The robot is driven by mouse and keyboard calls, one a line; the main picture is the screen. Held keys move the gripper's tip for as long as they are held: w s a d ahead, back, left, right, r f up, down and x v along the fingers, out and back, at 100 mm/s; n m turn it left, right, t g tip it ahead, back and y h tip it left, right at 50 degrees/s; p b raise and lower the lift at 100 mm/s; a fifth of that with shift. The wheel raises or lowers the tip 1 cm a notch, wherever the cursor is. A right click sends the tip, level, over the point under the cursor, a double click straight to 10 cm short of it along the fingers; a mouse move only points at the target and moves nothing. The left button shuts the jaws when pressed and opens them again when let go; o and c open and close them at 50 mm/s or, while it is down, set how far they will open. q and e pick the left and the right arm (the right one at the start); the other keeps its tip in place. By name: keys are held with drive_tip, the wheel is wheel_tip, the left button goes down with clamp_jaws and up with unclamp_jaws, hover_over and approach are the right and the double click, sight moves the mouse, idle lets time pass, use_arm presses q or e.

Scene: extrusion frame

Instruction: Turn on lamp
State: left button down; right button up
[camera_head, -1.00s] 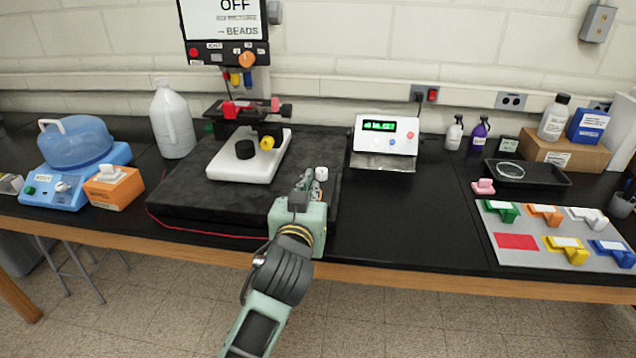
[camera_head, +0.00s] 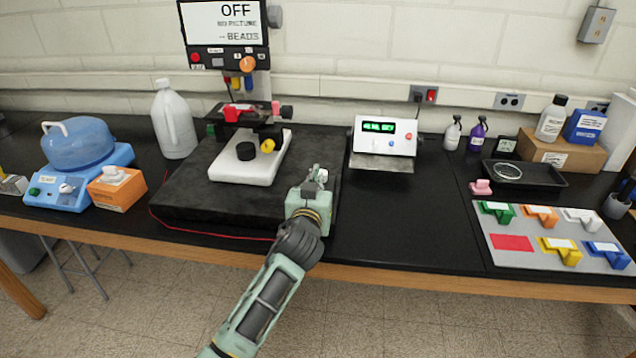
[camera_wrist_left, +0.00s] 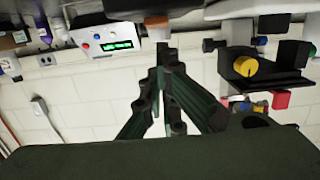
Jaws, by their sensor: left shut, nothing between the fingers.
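No thing plainly marked as a lamp shows; I cannot tell which part is its switch. A dark optical rig on a white base (camera_head: 236,172) stands on a black slab (camera_head: 205,205), with a yellow knob (camera_head: 267,146) that also shows in the left wrist view (camera_wrist_left: 245,67). The screen (camera_head: 222,22) above it reads OFF. My left gripper (camera_head: 318,172) is shut and empty over the slab's right edge, right of the rig. A small white knob (camera_head: 323,175) shows at its fingertips; contact is unclear. In the left wrist view, the closed fingertips (camera_wrist_left: 160,45) lie below a brownish piece (camera_wrist_left: 157,20).
A white box with a green display (camera_head: 384,136) stands right of the slab. A white jug (camera_head: 173,120), blue device (camera_head: 77,170) and orange box (camera_head: 117,187) stand left. A grey panel with coloured pieces (camera_head: 510,262) lies right.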

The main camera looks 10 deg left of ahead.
use_arm(q)
drive_tip(key=shift+f, duration=0.55)
